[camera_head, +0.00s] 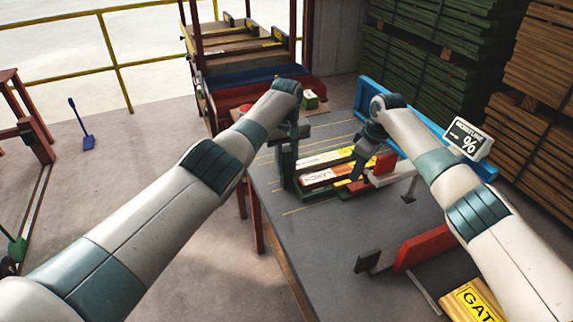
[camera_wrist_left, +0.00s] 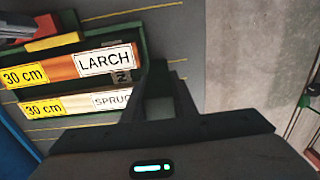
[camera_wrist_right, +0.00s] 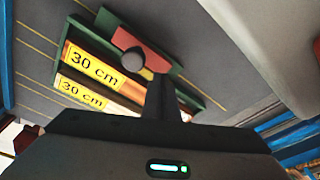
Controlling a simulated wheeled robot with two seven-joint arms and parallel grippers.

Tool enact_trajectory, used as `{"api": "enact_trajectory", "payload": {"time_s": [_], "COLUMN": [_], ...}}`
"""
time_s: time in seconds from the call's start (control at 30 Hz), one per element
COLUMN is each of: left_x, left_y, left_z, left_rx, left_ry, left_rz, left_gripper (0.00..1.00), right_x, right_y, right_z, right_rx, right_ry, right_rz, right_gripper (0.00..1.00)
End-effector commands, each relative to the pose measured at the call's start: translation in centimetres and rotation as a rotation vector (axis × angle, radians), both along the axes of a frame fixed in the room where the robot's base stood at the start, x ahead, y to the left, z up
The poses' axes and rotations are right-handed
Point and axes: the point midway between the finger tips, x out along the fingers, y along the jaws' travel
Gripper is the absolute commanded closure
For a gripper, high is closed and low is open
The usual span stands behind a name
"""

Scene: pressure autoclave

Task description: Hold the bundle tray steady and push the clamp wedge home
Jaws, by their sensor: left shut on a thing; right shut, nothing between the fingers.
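The green bundle tray (camera_head: 322,196) lies on the grey bench and holds wooden pieces labelled LARCH (camera_wrist_left: 104,59) and SPRUCE (camera_wrist_left: 110,101), with yellow 30 cm labels. My left gripper (camera_head: 289,170) is shut on the tray's left end; in the left wrist view its fingers (camera_wrist_left: 160,88) meet the green end part. My right gripper (camera_head: 357,178) is shut and empty, pointing down at the tray's right end beside a red block (camera_head: 385,164). In the right wrist view a small yellow piece (camera_wrist_right: 147,74), perhaps the clamp wedge, shows at the fingertips, partly hidden. I cannot tell whether they touch.
A blue rail (camera_head: 420,134) runs along the bench's back, with a moisture sign (camera_head: 468,138) on it. The bench's front middle is clear.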

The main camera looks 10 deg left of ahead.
Motion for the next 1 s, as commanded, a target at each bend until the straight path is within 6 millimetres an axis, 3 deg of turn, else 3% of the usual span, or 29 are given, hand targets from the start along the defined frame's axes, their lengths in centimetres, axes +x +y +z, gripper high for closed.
{"api": "enact_trajectory", "payload": {"time_s": [1.0], "left_x": [0.0], "left_y": [0.0], "left_z": [0.1], "left_rx": [0.000], "left_ry": [-0.001], "left_rz": [0.000], "left_gripper": [1.00], "right_x": [0.0], "right_y": [0.0], "right_z": [-3.2], "right_rx": [0.001], "right_ry": [0.001], "right_rz": [-0.001], "right_gripper": [1.00]}}
